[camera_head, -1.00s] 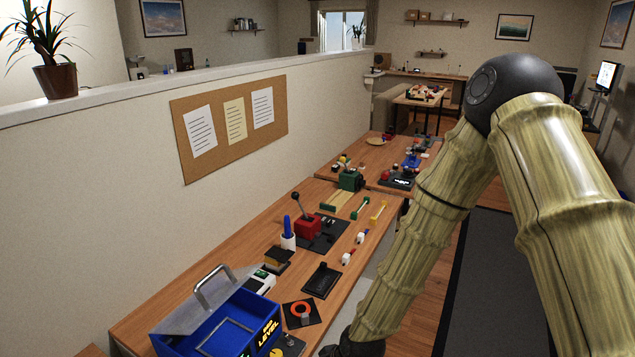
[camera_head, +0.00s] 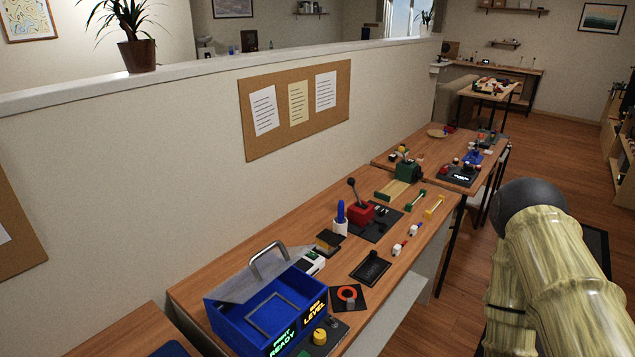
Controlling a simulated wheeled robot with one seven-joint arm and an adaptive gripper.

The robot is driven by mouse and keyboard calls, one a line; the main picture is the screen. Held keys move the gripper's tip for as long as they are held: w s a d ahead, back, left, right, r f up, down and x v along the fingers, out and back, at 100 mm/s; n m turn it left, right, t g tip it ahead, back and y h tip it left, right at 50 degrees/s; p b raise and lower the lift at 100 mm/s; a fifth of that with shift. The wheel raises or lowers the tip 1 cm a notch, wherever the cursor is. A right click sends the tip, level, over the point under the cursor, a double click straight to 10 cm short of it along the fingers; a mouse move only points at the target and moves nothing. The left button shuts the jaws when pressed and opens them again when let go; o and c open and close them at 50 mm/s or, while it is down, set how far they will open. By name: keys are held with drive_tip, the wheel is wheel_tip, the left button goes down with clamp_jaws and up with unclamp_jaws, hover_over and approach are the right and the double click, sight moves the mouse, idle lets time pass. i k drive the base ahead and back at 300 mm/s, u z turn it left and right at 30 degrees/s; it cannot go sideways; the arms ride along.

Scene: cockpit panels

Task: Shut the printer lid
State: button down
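The blue printer (camera_head: 235,322) stands at the near end of the wooden desk. Its grey see-through lid (camera_head: 262,272) with a metal handle (camera_head: 268,258) is raised and tilted back toward the wall, so the blue inside shows. My arm (camera_head: 545,260) is at the right, apart from the printer. My gripper is not in view.
A partition wall with a corkboard (camera_head: 295,108) runs behind. Open floor (camera_head: 425,320) lies right of the desk.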

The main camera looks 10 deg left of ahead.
sight(267, 259)
drive_tip(key=u, duration=1.8)
drive_tip(key=k, duration=0.45)
drive_tip(key=z, duration=0.95)
